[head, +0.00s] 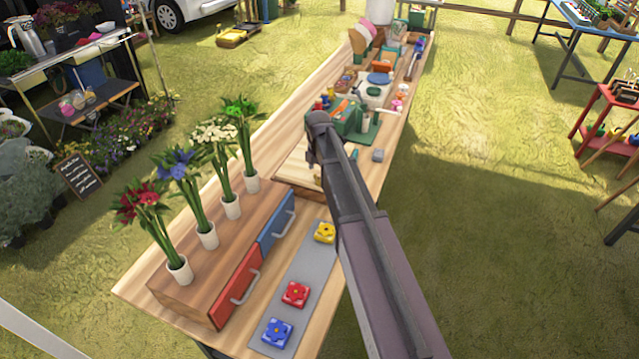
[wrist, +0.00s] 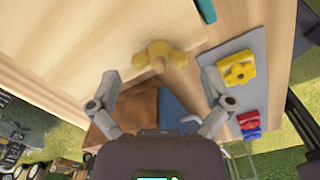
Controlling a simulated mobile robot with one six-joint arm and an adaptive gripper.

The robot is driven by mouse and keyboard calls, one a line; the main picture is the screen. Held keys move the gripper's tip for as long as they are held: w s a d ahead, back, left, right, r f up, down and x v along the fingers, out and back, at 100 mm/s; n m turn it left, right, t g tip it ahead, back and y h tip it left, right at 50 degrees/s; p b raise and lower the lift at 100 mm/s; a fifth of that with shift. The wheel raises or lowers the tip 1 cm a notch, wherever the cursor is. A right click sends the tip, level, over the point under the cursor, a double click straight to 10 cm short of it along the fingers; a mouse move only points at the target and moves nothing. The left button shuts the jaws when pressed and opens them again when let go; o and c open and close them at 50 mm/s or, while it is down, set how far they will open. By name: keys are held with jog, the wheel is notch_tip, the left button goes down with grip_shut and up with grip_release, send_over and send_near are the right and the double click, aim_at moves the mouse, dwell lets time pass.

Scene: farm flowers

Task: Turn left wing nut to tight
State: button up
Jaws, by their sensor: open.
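A yellow wing nut (wrist: 160,55) with rounded lobes sits on a pale wooden board (wrist: 100,35) in the wrist view. My gripper (wrist: 158,74) is open, with one finger on each side of the wing nut and clear gaps to both. I cannot tell its height above the board or whether the nut is loose or tight. In the head view the board (head: 292,166) lies beyond the drawer box, and my arm hides much of that area. Only one wing nut shows clearly.
Beside the board, a grey strip (head: 312,262) carries yellow (head: 324,233), red (head: 295,294) and blue (head: 277,332) blocks. A wooden drawer box (head: 195,272) holds several potted flowers. A green device (head: 352,118) stands beyond the board.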

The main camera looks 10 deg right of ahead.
jog(key=shift+f+b, duration=0.75)
jog(key=shift+f, duration=0.3)
